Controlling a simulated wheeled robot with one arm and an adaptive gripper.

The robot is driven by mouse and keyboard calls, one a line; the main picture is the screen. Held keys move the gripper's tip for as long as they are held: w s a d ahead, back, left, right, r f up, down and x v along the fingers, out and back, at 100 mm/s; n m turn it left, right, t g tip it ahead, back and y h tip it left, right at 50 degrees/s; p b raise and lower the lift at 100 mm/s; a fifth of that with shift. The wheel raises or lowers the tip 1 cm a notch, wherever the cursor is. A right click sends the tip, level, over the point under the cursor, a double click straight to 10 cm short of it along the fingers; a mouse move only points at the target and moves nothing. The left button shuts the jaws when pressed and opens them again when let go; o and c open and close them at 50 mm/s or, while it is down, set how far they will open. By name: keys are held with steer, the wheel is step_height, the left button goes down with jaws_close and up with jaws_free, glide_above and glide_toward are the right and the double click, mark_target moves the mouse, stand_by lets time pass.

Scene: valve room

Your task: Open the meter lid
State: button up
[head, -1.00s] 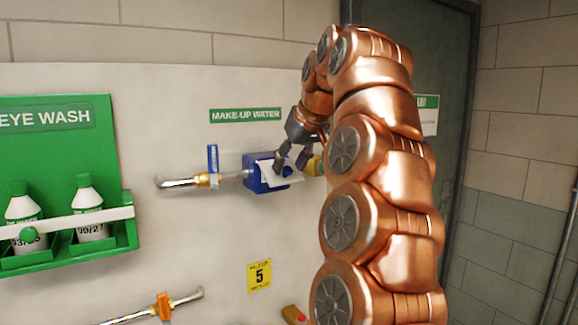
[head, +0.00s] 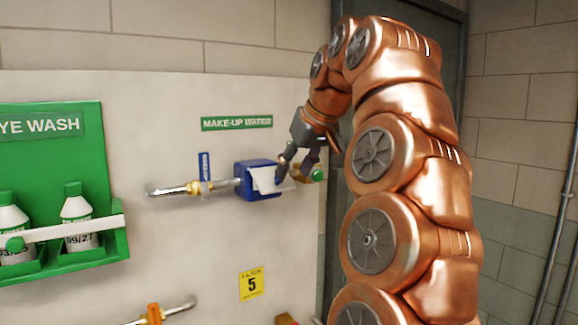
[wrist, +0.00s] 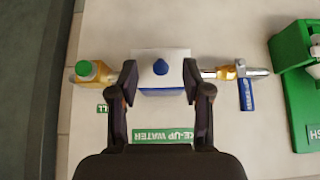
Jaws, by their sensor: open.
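The blue water meter (head: 243,181) is on the wall pipe below the green MAKE-UP WATER sign (head: 236,123). A pale, slanted plate (head: 267,181), seemingly its lid, shows on its front. In the wrist view the pale plate (wrist: 150,58) carries a blue knob (wrist: 160,67), with blue body (wrist: 160,92) along its lower edge. My gripper (head: 296,170) is open in front of the meter's right part. In the wrist view my gripper (wrist: 160,72) has one finger on each side of the plate, with the knob between them. I cannot tell whether the fingers touch it.
A brass fitting with a green cap (head: 318,175) is close right of my gripper. A blue-handled valve (head: 205,170) is on the pipe to the left. The green eye-wash station (head: 90,125) is further left. A lower pipe has an orange valve (head: 154,313).

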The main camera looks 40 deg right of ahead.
steer(key=s+a, duration=0.1)
steer(key=s, duration=0.7)
steer(key=shift+a, duration=0.2)
steer(key=shift+c, duration=0.4)
